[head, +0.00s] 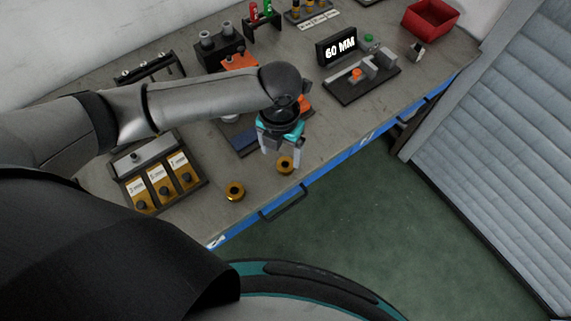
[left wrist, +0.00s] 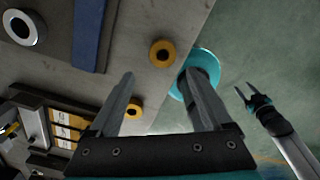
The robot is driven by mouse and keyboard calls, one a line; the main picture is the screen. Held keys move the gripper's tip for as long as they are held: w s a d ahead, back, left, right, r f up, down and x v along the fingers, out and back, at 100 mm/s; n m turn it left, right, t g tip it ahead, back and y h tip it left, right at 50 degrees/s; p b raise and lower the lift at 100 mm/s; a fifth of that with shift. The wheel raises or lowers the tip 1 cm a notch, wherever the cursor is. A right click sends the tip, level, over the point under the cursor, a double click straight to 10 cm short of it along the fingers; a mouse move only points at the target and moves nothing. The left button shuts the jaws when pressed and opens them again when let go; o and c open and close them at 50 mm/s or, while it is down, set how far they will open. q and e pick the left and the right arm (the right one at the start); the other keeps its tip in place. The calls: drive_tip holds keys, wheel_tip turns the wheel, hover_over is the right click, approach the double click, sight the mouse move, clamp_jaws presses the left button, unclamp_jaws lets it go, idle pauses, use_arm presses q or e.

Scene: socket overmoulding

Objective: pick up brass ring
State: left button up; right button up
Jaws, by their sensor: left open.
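Two brass rings with dark holes lie near the front edge of the table. In the head view one ring (head: 287,170) is just below my left gripper (head: 281,157), and the other ring (head: 236,197) lies to the left. In the left wrist view the first ring (left wrist: 153,49) appears just beyond and between the fingertips of my left gripper (left wrist: 159,75), and the second ring (left wrist: 131,105) shows near the left finger. My left gripper is open and empty, pointing down. My right gripper (left wrist: 245,92) shows only in the left wrist view, with its fingers apart and empty.
A black rack (head: 115,172) with labelled brass-coloured blocks stands left of the rings. A 60 MM display (head: 336,46), a dark fixture (head: 345,94) and a red bin (head: 431,17) stand to the right. The blue table edge (head: 335,174) and a handle (head: 285,206) run along the front.

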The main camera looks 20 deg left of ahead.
sight(284, 163)
use_arm(q)
drive_tip(key=shift+f, duration=0.55)
drive_tip(key=f, duration=0.3)
drive_tip(key=f+b, duration=0.1)
drive_tip(key=shift+w+d+f, duration=0.15)
drive_tip(key=shift+d+f, duration=0.15)
drive_tip(key=shift+f, duration=0.1)
use_arm(e)
drive_tip(key=shift+w+a+f, duration=0.1)
drive_tip(key=shift+w+f, duration=0.4)
drive_tip(key=shift+w, duration=0.2)
use_arm(q)
drive_tip(key=shift+c, duration=0.3)
clamp_jaws()
